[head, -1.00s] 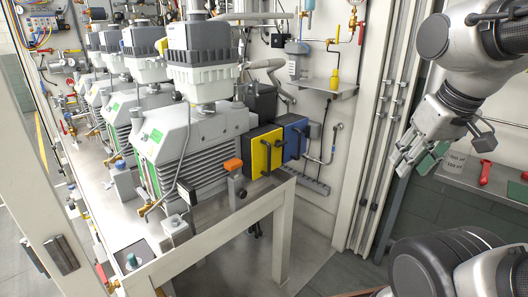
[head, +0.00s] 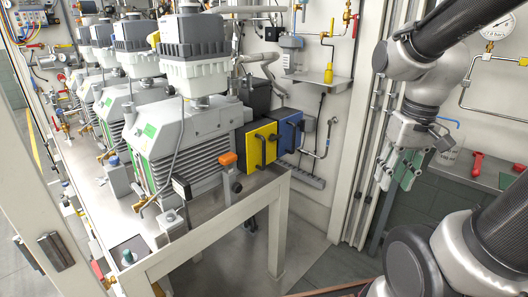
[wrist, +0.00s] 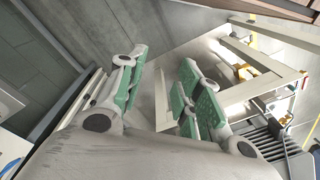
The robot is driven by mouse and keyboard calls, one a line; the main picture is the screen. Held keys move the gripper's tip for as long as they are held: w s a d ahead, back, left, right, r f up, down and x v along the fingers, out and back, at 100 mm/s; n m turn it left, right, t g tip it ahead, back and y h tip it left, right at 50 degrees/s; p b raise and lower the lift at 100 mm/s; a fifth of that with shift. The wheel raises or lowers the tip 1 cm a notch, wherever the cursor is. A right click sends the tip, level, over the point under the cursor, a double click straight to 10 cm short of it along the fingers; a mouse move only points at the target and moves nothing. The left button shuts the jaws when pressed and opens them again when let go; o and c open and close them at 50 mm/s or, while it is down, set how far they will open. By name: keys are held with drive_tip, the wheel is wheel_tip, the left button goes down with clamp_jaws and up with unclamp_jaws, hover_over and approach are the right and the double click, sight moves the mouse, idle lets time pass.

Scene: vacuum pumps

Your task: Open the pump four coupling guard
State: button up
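The nearest pump (head: 185,135) is a grey, ribbed unit on the bench. At its right end is a yellow panel (head: 257,160) with a black bar handle, apparently closed. A blue panel (head: 285,122) with a similar handle stands just behind it. I cannot tell from labels which is the pump four coupling guard. My gripper (head: 397,170) hangs fingers-down, well to the right of both panels and apart from them. In the wrist view its green-padded fingers (wrist: 163,92) are spread with nothing between them.
A white bench frame (head: 215,220) with a front leg bounds the pumps. An orange-topped post (head: 230,175) stands left of the yellow panel. A pale upright post and pipes (head: 362,140) stand between the panels and my gripper. Floor right of the bench looks clear.

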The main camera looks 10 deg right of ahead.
drive_tip(key=w+a+f+m+g+y, duration=0.3)
drive_tip(key=a+f+m+y, duration=0.3)
drive_tip(key=a+f, duration=0.3)
drive_tip(key=m+t+y, duration=0.7)
drive_tip(key=m+t, duration=0.8)
drive_tip(key=m, duration=0.4)
hover_over(264, 166)
drive_tip(key=f, duration=0.3)
drive_tip(key=shift+w, duration=0.4)
drive_tip(key=shift+c, duration=0.4)
clamp_jaws()
